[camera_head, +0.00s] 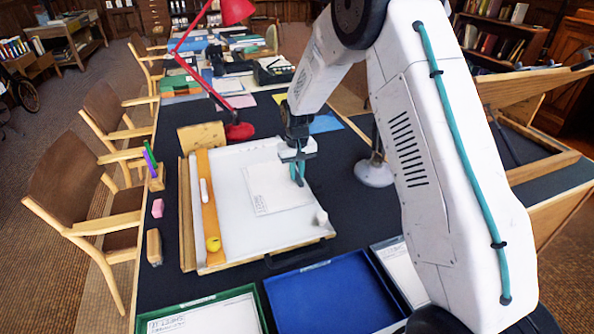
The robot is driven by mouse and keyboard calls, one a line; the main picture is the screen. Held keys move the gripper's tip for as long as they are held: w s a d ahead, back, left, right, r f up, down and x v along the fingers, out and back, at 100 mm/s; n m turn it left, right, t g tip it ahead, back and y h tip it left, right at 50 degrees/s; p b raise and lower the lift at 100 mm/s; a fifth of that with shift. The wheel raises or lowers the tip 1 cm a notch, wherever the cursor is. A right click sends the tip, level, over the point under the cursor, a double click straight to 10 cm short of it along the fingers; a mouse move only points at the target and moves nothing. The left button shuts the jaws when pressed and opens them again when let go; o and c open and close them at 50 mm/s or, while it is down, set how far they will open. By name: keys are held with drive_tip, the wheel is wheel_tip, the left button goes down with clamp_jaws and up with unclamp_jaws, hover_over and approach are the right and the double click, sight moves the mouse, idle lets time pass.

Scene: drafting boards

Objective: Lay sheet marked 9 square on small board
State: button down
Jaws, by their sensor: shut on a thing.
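A white sheet (275,192) with small dark print at its lower left corner is over the white small board (235,235). Its number is too small to read. It sits right of the board's middle, turned slightly against the board's edges; I cannot tell whether it lies flat or is just above the surface. My gripper (298,174), with teal fingers, points down at the sheet's right part and is shut on it. The fingers hide a little of the sheet there.
On the board are an orange wooden strip (207,215), a yellow round thing (213,244) and a small pale block (321,217). A blue tray (335,300) and a green-rimmed tray (262,302) stand in front. A red lamp (239,130) stands behind; a grey lamp base (374,173) is right.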

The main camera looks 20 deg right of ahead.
drive_tip(key=shift+f, duration=0.1)
drive_tip(key=c, duration=1.3)
unclamp_jaws()
wheel_tip(320, 180, up, 8)
drive_tip(key=shift+f, duration=0.1)
drive_tip(key=shift+s, duration=0.1)
drive_tip(key=s, duration=0.1)
drive_tip(key=s+f+g, duration=0.1)
drive_tip(key=s, duration=0.1)
drive_tip(key=shift+s, duration=0.1)
drive_tip(key=s+r, duration=0.7)
drive_tip(key=s, duration=0.6)
drive_tip(key=s+r+t, duration=0.1)
drive_tip(key=s+r, duration=0.5)
drive_tip(key=s, duration=0.7)
drive_tip(key=s+d+r+t, duration=0.1)
drive_tip(key=s+r, duration=0.6)
drive_tip(key=s, duration=0.6)
drive_tip(key=shift+s+d+r, duration=0.1)
drive_tip(key=shift+s+r, duration=0.2)
